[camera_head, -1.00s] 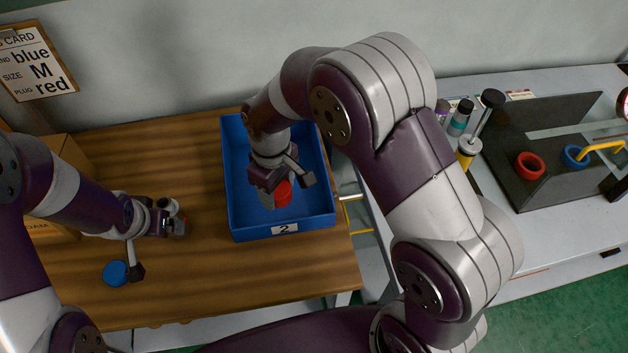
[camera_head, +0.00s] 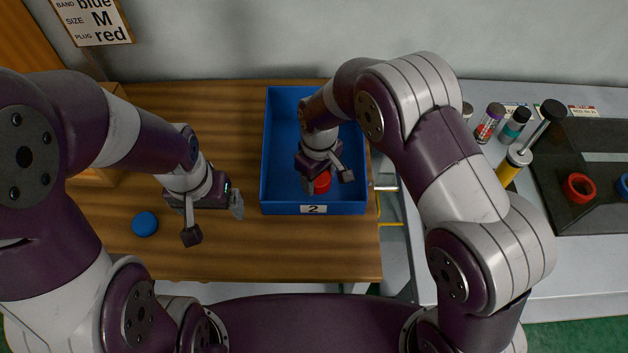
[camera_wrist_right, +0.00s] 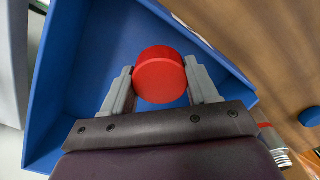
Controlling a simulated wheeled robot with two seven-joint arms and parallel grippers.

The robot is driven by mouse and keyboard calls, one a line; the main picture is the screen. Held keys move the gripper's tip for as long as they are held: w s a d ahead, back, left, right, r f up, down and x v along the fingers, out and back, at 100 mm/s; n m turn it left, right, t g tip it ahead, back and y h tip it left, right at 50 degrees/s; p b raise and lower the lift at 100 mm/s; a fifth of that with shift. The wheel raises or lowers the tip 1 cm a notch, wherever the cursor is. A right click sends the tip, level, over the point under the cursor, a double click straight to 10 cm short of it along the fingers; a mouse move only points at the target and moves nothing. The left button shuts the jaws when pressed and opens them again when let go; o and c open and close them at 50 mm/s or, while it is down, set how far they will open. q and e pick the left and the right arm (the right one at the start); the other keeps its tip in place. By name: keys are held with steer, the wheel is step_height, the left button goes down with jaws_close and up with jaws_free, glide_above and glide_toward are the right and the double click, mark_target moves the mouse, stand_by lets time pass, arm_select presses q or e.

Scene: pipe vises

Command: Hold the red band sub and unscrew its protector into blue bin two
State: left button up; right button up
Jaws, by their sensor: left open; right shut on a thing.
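The red protector (camera_head: 322,183) is a short round cap. My right gripper (camera_head: 328,182) is shut on it inside the outline of blue bin two (camera_head: 280,207), whose label reads 2. In the right wrist view the protector (camera_wrist_right: 161,76) sits between both fingers, above the blue floor; I cannot tell whether it touches it. My left gripper (camera_head: 214,220) is open over the table, left of the bin. A silvery cylinder with a red band (camera_wrist_right: 276,142), apparently the sub, shows partly at the right wrist view's lower right edge. My left arm seems to hide it in the head view.
A blue round cap (camera_head: 145,223) lies on the wooden table (camera_head: 290,255), left of my left gripper. A card (camera_head: 95,18) reads band blue, size M, plug red. On the right bench are several bottles (camera_head: 489,122) and a dark stand with a red ring (camera_head: 578,187).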

steer(key=shift+w+a+f, duration=0.45)
steer(key=shift+w+a, duration=0.05)
steer(key=shift+a, duration=0.05)
step_height(320, 180, down, 4)
steer(key=shift+r+p, duration=0.15)
steer(key=shift+p, duration=0.4)
steer(key=shift+f, duration=0.2)
steer(key=shift+s+f+b, duration=0.1)
steer(key=shift+f+b, duration=0.25)
